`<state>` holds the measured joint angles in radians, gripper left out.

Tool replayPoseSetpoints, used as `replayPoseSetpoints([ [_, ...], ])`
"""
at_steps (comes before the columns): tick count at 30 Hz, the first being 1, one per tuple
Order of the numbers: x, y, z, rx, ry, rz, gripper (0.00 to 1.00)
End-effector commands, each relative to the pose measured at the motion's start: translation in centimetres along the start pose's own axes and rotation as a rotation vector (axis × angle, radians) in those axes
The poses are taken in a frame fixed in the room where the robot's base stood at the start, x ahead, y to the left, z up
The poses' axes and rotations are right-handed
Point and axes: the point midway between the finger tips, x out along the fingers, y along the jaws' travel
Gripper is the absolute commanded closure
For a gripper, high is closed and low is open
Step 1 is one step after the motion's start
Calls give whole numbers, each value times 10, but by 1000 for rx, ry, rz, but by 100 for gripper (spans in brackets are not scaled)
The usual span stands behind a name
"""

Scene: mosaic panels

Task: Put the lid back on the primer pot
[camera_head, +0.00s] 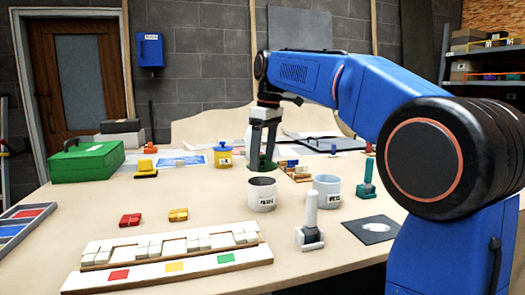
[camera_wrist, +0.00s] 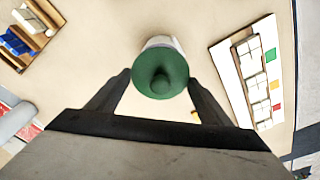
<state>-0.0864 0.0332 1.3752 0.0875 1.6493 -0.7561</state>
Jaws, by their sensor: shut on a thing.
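My gripper (camera_head: 263,158) is shut on a green round lid with a knob (camera_wrist: 160,72), held between the fingertips in the wrist view. In the head view the green lid (camera_head: 262,164) is above and behind a white pot (camera_head: 262,201) with an open, dark top. This pot has a small label that I cannot read surely. In the wrist view a pale pot (camera_wrist: 160,42) shows partly behind the lid, which hides most of it. A second pale pot (camera_head: 327,194), open and labelled, stands to the right.
A white upright tool (camera_head: 310,218) and a green one (camera_head: 367,180) stand near the pots. A yellow pot with a blue lid (camera_head: 223,157) is at back left. The mosaic panel (camera_head: 165,272) lies in front. A green toolbox (camera_head: 85,163) sits at far left.

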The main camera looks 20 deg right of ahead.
Motion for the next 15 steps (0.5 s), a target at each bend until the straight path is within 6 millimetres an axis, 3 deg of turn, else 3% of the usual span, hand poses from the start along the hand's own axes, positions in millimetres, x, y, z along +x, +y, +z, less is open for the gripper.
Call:
replayPoseSetpoints([
  [15,31,0,4,0,0,0,48],
])
